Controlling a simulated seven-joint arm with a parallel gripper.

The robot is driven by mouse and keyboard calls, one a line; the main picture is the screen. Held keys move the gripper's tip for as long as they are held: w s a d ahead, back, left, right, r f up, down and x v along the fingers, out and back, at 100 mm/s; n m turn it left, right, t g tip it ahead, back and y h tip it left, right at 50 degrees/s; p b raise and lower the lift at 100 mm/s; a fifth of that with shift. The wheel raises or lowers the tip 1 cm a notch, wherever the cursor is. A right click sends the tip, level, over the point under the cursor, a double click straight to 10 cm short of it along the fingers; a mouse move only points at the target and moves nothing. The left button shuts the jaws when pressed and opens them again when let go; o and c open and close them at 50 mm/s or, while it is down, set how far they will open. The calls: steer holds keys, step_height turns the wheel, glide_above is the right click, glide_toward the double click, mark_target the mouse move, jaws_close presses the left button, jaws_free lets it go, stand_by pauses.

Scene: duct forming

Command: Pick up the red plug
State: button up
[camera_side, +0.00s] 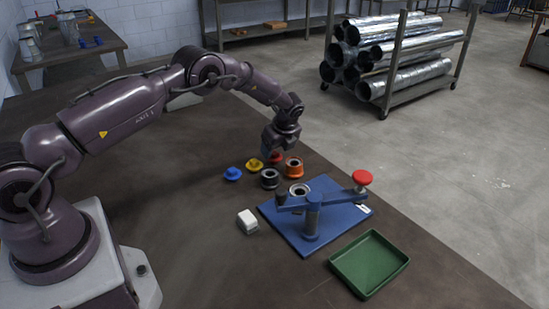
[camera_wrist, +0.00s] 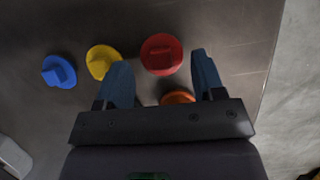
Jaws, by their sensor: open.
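The red plug (camera_wrist: 161,54) is a round disc with a raised grip, resting on the dark table. My gripper is open and empty. In the side view my gripper (camera_side: 281,153) hangs above the row of plugs, and the red plug (camera_side: 275,157) is partly hidden beneath it. I cannot tell the exact height between the fingers and the plug.
A yellow plug (camera_side: 254,164) and a blue plug (camera_side: 232,174) lie to the left. A blue press (camera_side: 312,215), white block (camera_side: 247,221) and green tray (camera_side: 369,264) are nearer the camera.

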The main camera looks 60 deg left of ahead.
steer(key=shift+x, duration=1.4)
steer(key=c, duration=0.6)
steer(key=shift+c, duration=0.2)
